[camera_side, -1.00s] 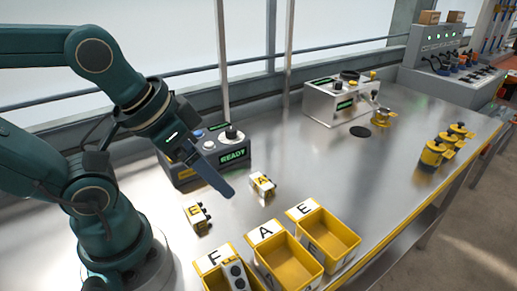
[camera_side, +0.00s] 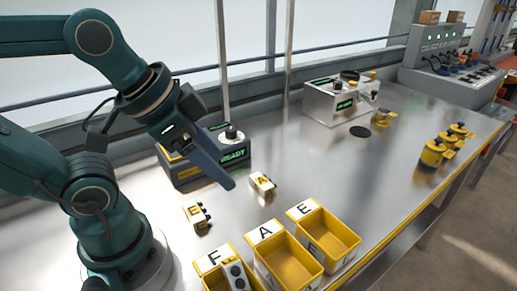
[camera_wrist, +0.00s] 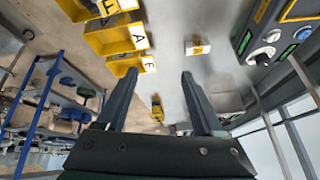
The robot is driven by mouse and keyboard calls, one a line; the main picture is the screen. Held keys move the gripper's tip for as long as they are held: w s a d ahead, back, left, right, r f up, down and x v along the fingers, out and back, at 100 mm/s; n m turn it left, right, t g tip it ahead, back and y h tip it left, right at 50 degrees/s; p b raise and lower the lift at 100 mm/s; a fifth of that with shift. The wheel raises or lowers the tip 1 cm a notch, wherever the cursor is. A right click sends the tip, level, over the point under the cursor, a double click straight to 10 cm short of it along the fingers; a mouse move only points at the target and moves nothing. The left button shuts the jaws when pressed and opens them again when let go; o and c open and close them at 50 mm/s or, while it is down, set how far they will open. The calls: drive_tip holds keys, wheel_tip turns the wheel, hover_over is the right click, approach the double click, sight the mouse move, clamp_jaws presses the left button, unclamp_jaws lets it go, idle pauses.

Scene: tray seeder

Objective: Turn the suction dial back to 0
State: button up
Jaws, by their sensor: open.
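A dark control console (camera_side: 182,173) stands behind my gripper, with a black dial (camera_side: 232,133) on its top and a green READY display partly covered by my gripper. The dial also shows at the right of the wrist view (camera_wrist: 262,57); its setting is too small to read. A white box (camera_side: 322,103) further back also carries a black knob (camera_side: 349,74); I cannot tell which one is the suction dial. My gripper (camera_side: 228,184) hangs in front of the console, apart from the dial. In the wrist view its two fingers (camera_wrist: 157,80) are spread and empty.
Yellow bins (camera_side: 328,258) lettered F, A and E stand at the front. Small blocks marked E (camera_side: 195,214) and A (camera_side: 262,184) lie near my gripper. Several yellow parts (camera_side: 432,155) stand at the right. The table's middle is clear.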

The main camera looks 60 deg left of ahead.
drive_tip(key=w+r+m, duration=0.2)
drive_tip(key=w+r, duration=0.1)
drive_tip(key=w, duration=0.1)
drive_tip(key=n+g+h, duration=0.1)
drive_tip(key=g, duration=0.1)
hover_over(230, 129)
drive_tip(key=s, duration=0.2)
wheel_tip(230, 129, down, 9)
drive_tip(key=shift+a+r, duration=0.1)
drive_tip(key=shift+r, duration=0.1)
drive_tip(key=shift+s+a+f+n, duration=0.2)
drive_tip(key=shift+f+n, duration=0.1)
drive_tip(key=shift+x, duration=2.4)
drive_tip(key=shift+r, duration=0.1)
drive_tip(key=shift+c, duration=0.3)
